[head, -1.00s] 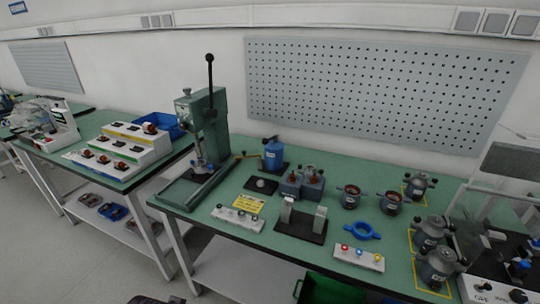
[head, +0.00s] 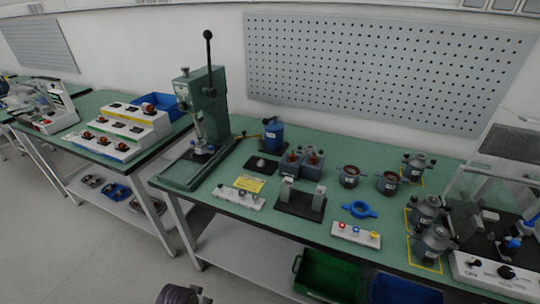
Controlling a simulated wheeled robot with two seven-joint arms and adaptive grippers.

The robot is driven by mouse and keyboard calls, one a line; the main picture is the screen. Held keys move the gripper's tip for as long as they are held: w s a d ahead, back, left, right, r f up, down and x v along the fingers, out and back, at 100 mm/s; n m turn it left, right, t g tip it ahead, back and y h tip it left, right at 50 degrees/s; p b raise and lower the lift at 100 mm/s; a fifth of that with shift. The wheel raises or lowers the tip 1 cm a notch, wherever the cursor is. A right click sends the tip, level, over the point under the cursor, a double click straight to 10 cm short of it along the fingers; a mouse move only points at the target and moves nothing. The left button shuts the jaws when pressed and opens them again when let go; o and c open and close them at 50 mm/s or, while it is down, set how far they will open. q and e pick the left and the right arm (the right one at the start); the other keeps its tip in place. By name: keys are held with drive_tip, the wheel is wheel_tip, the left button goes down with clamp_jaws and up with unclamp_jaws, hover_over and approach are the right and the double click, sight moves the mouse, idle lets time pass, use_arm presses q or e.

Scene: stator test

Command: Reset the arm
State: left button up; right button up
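The task names only the arm. A dark rounded part shows at the bottom edge of the head view, left of centre, in front of the bench. It looks like a piece of my own arm, but it is cut off by the frame. No fingertips of either gripper can be seen, so I cannot see whether they hold anything.
A green bin (head: 328,277) and a blue bin (head: 402,291) sit below. The floor at left front is clear.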

use_arm(q)
drive_tip(key=s+a+f+g+p, duration=0.1)
drive_tip(key=s+a+f, duration=0.15)
drive_tip(key=f, duration=0.85)
drive_tip(key=s+a+f+p, duration=0.1)
drive_tip(key=s+f, duration=0.3)
drive_tip(key=f, duration=0.7)
drive_tip(key=s+a+f, duration=0.3)
drive_tip(key=s+f, duration=0.3)
drive_tip(key=s, duration=0.3)
drive_tip(key=s+a+f+p, duration=0.1)
drive_tip(key=s+a+f, duration=0.2)
drive_tip(key=s+f, duration=0.4)
drive_tip(key=shift+s+a+g+y, duration=0.3)
drive_tip(key=shift+s+g+y, duration=0.1)
drive_tip(key=shift+s, duration=0.6)
use_arm(e)
drive_tip(key=s+r, duration=0.1)
drive_tip(key=s+d+r, duration=0.1)
drive_tip(key=s, duration=0.1)
drive_tip(key=shift+s+d+r, duration=0.1)
drive_tip(key=shift+s+d, duration=0.05)
drive_tip(key=shift+s, duration=0.15)
